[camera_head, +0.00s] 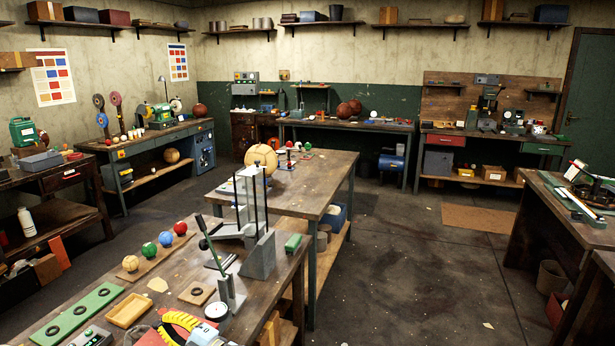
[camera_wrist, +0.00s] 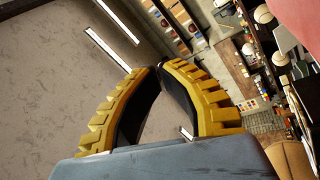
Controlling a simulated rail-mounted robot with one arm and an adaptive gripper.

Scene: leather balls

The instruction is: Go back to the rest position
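My gripper (camera_wrist: 160,68) shows in the wrist view with its two yellow ribbed fingers curving inward until their tips meet. Nothing is visible between them. The wrist view looks up past the fingers at the ceiling, its light strips and, tilted at the right, shelves and a wall. In the head view, part of my yellow and black gripper (camera_head: 178,325) shows at the bottom edge, low over the front workbench (camera_head: 165,268). On that bench a row of small balls, cream (camera_head: 130,263), blue (camera_head: 166,239), red (camera_head: 180,228) and green (camera_head: 149,249), sits on a wooden strip.
A lever press (camera_head: 258,250) with upright rods stands on the front bench, close to my gripper. A green board with round holes (camera_head: 85,312) and a wooden tray (camera_head: 130,310) lie to the left. A large tan ball (camera_head: 261,160) stands on the middle table.

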